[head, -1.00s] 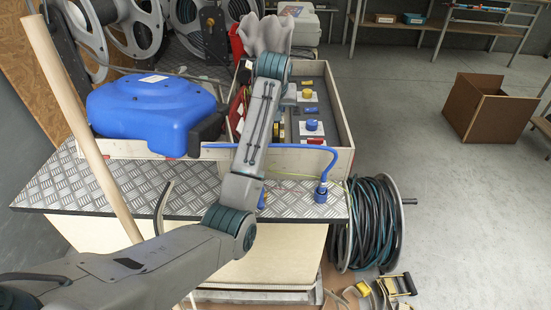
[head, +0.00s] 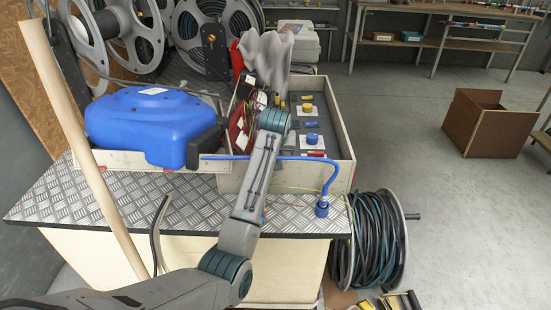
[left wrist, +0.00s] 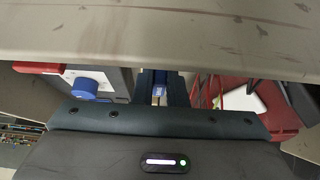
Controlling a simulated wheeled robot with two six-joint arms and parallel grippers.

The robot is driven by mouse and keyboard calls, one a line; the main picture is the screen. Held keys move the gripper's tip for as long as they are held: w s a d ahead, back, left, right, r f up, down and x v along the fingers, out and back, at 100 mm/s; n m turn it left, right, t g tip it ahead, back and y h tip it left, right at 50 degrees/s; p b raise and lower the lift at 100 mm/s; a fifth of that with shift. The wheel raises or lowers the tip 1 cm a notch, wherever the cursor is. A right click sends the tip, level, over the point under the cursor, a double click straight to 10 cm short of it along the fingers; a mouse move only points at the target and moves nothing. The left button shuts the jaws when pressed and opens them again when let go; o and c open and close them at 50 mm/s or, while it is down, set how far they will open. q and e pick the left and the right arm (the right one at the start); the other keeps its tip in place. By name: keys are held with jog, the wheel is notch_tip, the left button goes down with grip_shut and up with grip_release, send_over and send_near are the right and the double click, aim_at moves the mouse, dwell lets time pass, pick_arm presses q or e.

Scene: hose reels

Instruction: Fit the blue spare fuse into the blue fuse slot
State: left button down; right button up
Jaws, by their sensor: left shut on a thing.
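My left gripper (left wrist: 160,92) is shut on a small blue piece with a pale end, the blue fuse (left wrist: 160,88), seen between its fingers in the left wrist view. In the head view my left arm reaches over the open wooden tray (head: 344,174), and its fingertips are mostly hidden behind the wrist. A grey panel in the tray carries a blue knob (head: 311,138) on a white plate and a small blue mark (head: 311,124) beyond it. I cannot make out the blue fuse slot for certain. My right gripper is not in view.
A blue hose reel case (head: 150,120) stands left of the tray. A blue hose (head: 325,192) curves over the tray's near wall. Red parts and loose wires (head: 240,125) fill the tray's left side. A wooden pole (head: 85,150) leans at the left. The floor at right is mostly open.

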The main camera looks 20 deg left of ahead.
pick_arm(q)
jog(key=shift+f, duration=1.35)
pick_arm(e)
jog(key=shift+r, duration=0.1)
